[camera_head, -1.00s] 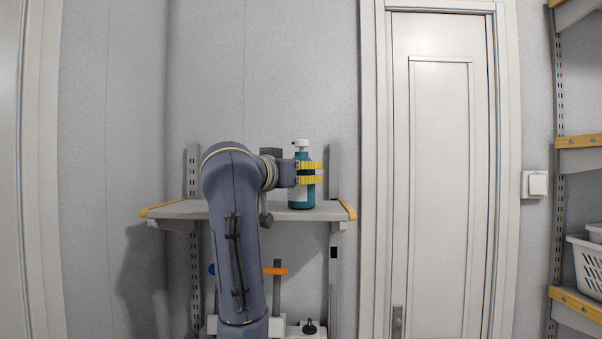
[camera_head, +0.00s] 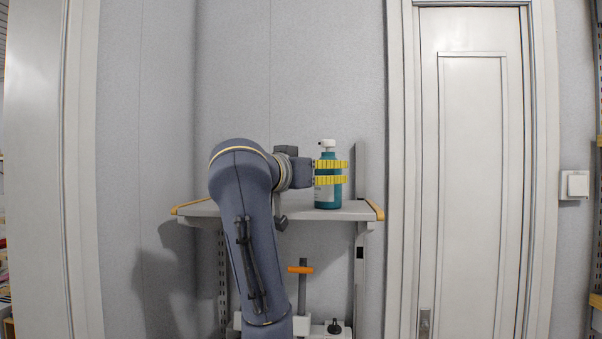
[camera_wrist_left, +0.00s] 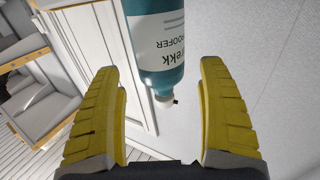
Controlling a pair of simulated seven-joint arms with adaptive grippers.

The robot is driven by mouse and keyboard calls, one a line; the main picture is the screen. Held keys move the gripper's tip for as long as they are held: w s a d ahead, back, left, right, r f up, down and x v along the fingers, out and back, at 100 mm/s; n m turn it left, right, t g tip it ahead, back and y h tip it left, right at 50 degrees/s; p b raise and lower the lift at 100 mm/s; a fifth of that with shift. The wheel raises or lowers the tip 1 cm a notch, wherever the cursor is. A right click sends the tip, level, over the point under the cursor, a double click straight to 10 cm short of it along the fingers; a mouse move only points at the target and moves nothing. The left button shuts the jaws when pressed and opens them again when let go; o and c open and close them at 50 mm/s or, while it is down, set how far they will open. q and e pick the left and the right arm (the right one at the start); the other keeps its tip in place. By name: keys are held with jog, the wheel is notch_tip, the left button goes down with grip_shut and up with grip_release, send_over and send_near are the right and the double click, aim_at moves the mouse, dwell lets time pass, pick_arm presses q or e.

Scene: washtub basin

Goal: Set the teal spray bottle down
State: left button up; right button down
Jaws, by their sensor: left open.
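The teal spray bottle (camera_head: 328,198), with a white top and a white label, stands upright on the grey shelf (camera_head: 354,210), near its right end. My left gripper (camera_head: 331,172) reaches it from the left, with its yellow fingers level with the bottle's upper body and hiding part of it. In the left wrist view the bottle (camera_wrist_left: 155,45) shows between the open fingers (camera_wrist_left: 158,75), upside down in the picture, with a gap on each side. My right gripper is in neither view.
A white door (camera_head: 474,170) is to the right of the shelf, with a light switch (camera_head: 574,185) beyond it. Under the shelf are an orange-handled tool (camera_head: 300,269) and a white item with a dark knob (camera_head: 334,327). The shelf left of the bottle is partly hidden by my arm.

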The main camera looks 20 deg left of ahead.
pick_arm(q)
jog(key=v, duration=0.8)
jog(key=shift+d, duration=0.1)
dwell(0.5)
